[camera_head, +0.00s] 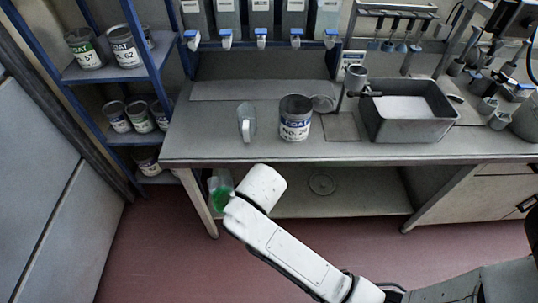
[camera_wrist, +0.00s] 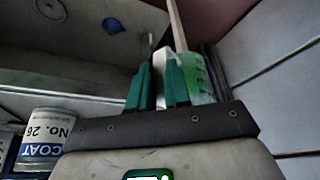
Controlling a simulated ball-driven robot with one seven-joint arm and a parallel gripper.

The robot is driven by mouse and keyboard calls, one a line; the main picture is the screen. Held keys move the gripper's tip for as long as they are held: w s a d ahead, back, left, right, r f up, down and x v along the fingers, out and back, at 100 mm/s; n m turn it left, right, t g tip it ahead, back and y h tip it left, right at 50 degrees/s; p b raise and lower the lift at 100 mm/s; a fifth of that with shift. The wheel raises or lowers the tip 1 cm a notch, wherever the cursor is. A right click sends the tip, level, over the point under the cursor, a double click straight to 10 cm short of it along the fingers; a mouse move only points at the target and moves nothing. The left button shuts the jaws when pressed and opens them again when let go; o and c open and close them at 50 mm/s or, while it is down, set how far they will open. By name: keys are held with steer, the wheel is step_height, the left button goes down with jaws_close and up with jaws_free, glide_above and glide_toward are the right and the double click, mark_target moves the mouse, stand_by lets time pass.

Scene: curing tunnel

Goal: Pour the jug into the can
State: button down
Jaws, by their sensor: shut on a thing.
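My gripper (camera_wrist: 162,85) is shut on a clear jug (camera_head: 220,188), apparently by its pale handle, between two green fingers in the wrist view. The jug shows bright green, which looks like liquid, low in its body; it also shows in the wrist view (camera_wrist: 195,75). My white arm holds it in front of the bench's left front edge, apart from the bench. In the head view the fingers are hidden. An open can (camera_head: 295,118) with a blue and white label stands on the bench, its inside dark. It is up and to the right of the held jug.
Another clear jug (camera_head: 246,122) with a handle stands on the bench (camera_head: 225,150), left of the can. A round lid or dish (camera_head: 323,103) lies to its right. A grey basin (camera_head: 410,125) stands farther right. A blue-framed shelf (camera_head: 105,73) with several cans is at left.

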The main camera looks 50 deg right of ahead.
steer(key=w+a+f+n+y, duration=0.1)
steer(key=w+a+f+n, duration=0.1)
steer(key=a, duration=0.3)
steer(key=shift+f+n, duration=0.4)
steer(key=shift+f, duration=0.4)
